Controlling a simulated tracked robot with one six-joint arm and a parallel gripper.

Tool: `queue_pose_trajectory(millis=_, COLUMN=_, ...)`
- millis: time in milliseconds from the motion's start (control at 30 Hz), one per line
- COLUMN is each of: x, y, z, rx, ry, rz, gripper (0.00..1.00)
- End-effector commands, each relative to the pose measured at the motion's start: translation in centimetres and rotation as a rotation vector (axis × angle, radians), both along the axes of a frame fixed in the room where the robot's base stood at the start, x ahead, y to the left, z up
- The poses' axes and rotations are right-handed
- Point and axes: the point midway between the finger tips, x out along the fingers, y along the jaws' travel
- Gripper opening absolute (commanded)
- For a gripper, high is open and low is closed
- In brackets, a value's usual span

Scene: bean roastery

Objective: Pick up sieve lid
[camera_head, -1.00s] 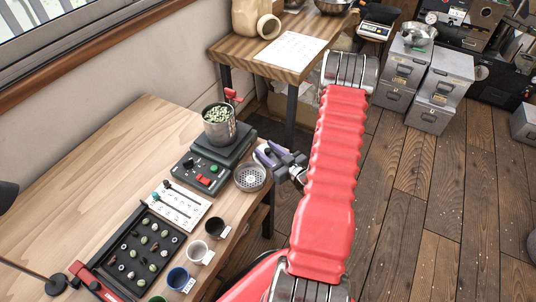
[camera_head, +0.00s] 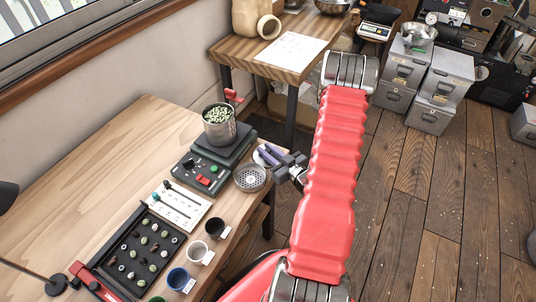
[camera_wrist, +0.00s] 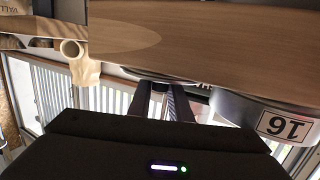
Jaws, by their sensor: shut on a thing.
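The sieve lid, a pale flat disc (camera_head: 258,160), shows only in part beneath my fingers at the right edge of the wooden bench. In the wrist view my gripper (camera_wrist: 167,98) reaches to a thin, dark-looking rim of the lid (camera_wrist: 142,74); the rest is hidden. I cannot tell whether the lid touches the bench. Beside it stands a round metal sieve with a perforated face (camera_head: 250,178). Its side bears a tag reading 16 in the wrist view (camera_wrist: 262,112).
A second table (camera_head: 265,55) stands behind. Open wooden floor lies to the right.

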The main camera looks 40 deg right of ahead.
Motion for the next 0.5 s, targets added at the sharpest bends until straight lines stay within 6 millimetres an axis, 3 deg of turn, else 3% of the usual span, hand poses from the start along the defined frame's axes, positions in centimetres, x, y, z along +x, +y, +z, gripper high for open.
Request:
queue_pose_trajectory(millis=267, x=0.0, y=0.0, z=0.4, rx=-0.001, ry=-0.001, rz=0.000, gripper=0.00)
queue_pose_trajectory(millis=500, x=0.0, y=-0.1, z=2.3, rx=-0.003, ry=-0.003, rz=-0.001, gripper=0.00)
